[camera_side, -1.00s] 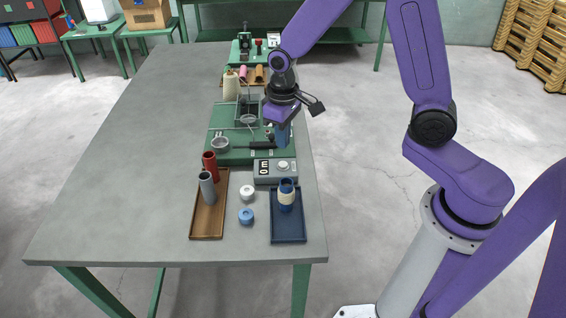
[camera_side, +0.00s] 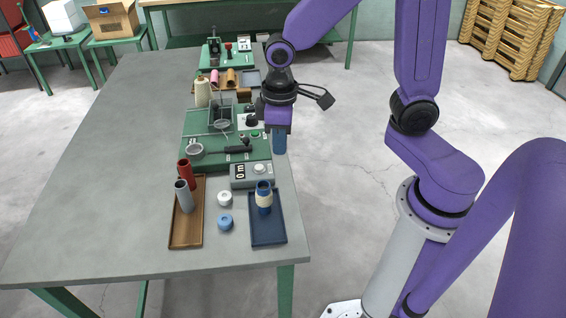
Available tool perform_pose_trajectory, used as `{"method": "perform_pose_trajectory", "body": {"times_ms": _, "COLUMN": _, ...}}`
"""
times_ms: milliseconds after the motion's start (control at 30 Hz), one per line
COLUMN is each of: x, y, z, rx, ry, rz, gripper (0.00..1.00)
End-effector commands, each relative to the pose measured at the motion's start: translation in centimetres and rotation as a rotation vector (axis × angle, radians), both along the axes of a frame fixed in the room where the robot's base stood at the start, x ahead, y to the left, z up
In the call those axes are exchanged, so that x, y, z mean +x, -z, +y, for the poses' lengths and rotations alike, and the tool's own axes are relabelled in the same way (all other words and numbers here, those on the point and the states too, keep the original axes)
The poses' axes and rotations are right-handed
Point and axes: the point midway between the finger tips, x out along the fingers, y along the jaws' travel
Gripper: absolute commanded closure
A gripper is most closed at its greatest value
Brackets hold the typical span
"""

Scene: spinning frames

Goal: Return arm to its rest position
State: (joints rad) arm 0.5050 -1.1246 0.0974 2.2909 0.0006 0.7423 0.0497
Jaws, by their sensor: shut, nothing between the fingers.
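My gripper (camera_side: 279,150) is shut and empty, its blue fingers pointing down. It hangs near the right edge of the table (camera_side: 110,150), by the right side of the green spinning frame (camera_side: 200,160). How high it is above the table is hard to tell. In the navy tray (camera_side: 268,236), a blue bobbin with a cream band of yarn (camera_side: 264,197) stands upright. The brown tray (camera_side: 186,234) holds a red tube (camera_side: 186,174) and a grey tube (camera_side: 184,197).
A grey control box (camera_side: 251,175) sits in front of the frame. A cream yarn cone (camera_side: 202,92) and coloured rolls (camera_side: 231,78) stand behind. The table's left side is clear.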

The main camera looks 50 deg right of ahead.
Motion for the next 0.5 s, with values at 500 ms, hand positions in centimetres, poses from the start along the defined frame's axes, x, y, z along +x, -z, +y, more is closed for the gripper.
{"method": "perform_pose_trajectory", "body": {"times_ms": 500, "x": -12.8, "y": -3.5, "z": -1.9, "rx": 0.013, "ry": -0.403, "rz": -0.012, "gripper": 1.0}}
